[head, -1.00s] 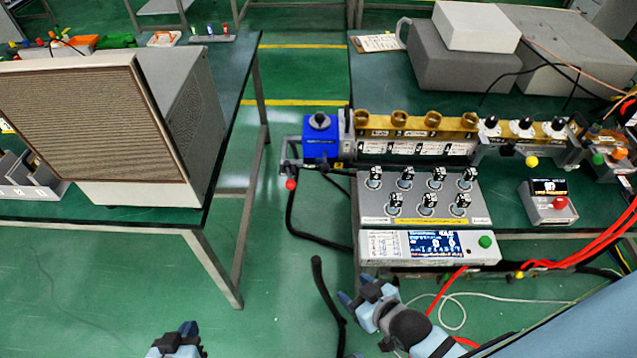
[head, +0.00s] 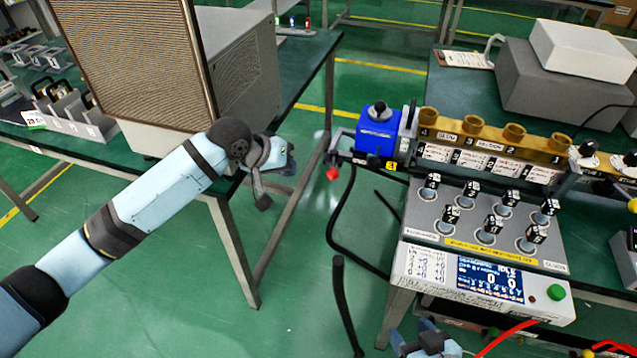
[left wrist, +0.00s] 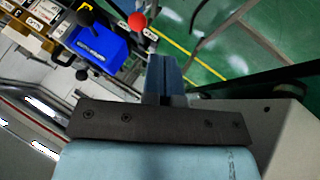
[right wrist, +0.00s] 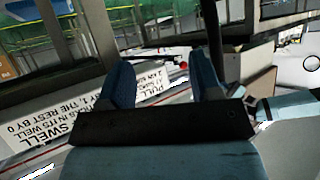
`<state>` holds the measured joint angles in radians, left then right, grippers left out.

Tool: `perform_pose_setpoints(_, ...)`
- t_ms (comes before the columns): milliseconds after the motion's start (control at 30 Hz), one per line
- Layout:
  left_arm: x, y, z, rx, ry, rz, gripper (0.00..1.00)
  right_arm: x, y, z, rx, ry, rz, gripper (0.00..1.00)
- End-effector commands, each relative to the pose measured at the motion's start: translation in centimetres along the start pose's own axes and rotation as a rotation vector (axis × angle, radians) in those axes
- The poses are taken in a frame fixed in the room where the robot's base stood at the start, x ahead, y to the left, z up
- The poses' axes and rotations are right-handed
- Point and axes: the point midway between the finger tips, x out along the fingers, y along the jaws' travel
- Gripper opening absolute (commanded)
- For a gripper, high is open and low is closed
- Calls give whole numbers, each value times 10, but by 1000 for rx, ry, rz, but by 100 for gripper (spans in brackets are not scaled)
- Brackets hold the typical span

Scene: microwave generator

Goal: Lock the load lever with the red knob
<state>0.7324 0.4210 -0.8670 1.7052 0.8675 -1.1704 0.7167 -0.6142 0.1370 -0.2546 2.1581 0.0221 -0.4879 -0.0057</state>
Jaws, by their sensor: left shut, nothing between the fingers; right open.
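The load lever's red knob (head: 333,174) hangs at the left end of the bench assembly, below and left of a blue box (head: 379,131). In the left wrist view the red knob (left wrist: 137,21) is just beyond and left of my left fingertips, apart from them, beside the blue box (left wrist: 97,46). My left gripper (head: 284,160) is left of the knob, shut and empty; its closed fingers (left wrist: 165,75) show in its wrist view. My right gripper (head: 420,336) is low at the bottom edge, partly cut off; its spread, empty fingers (right wrist: 163,85) show in its wrist view.
A brass rail (head: 490,138) with cups, a panel of black selector knobs (head: 485,225) and a display unit (head: 485,285) lie right of the lever. A large louvred cabinet (head: 130,60) stands on the left bench near my left arm. A dark hose (head: 341,290) rises between the benches.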

Motion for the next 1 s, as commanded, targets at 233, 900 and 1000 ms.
perform_pose_setpoints(233,-18,-10,-30,-42,-57,-82,0,8,-1,11,4,6,-4,59)
perform_pose_setpoints(900,85,-17,-25,-47,-63,-88,0,12,-4,12,17,42,-20,59)
perform_pose_setpoints(1000,93,-2,-24,-44,-62,-86,0,13,-4,13,20,46,-23,59)
